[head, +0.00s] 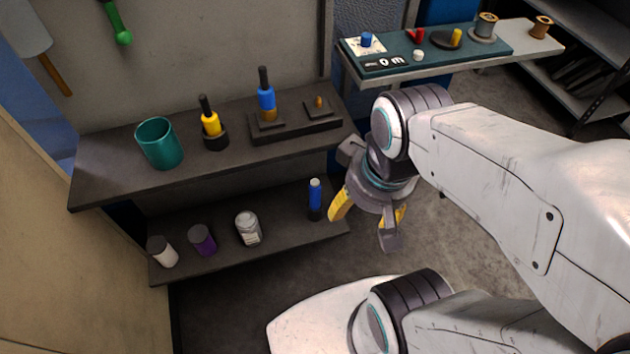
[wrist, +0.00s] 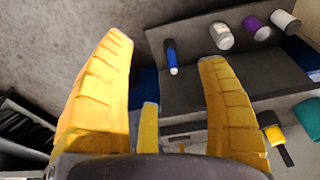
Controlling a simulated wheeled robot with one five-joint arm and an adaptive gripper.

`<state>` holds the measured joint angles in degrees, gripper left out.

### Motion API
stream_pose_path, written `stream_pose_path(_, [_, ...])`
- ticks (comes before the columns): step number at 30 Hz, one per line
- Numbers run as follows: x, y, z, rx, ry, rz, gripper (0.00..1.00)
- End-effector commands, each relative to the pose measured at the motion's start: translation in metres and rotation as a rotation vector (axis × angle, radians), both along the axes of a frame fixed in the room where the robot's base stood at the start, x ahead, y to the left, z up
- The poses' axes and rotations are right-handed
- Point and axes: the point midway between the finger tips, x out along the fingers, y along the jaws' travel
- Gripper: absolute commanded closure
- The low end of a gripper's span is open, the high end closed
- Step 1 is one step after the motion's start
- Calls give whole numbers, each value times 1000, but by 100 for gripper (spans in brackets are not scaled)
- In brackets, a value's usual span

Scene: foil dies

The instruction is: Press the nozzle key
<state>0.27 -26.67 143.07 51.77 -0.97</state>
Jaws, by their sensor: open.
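A teal panel (head: 385,60) lies on the grey bench at the upper right of the head view. It carries a blue key (head: 366,40) on a white plate, a red piece (head: 419,35), a yellow piece (head: 456,37) on a dark base and a white knob (head: 418,55). A black label or display with white marks is at its front edge. I cannot tell which of these is the nozzle key. My gripper (head: 370,222) is open and empty, pointing down, below and apart from the panel. Its yellow fingers also show spread in the wrist view (wrist: 166,54).
Left of my gripper, a dark shelf unit (head: 100,172) holds a teal cup (head: 159,143), a yellow-and-black tool (head: 210,122) and a blue-and-black tool (head: 266,95). Its lower shelf holds a blue bottle (head: 315,195) and several jars. Two spools (head: 485,27) stand right of the panel's pieces.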

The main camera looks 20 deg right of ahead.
Motion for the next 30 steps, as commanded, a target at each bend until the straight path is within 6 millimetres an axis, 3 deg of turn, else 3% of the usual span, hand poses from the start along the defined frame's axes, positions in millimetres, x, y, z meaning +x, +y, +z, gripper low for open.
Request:
stream_pose_path(23, [0,0,0,0,0,0,99])
stream_pose_path(30, [0,0,0,0,0,0,100])
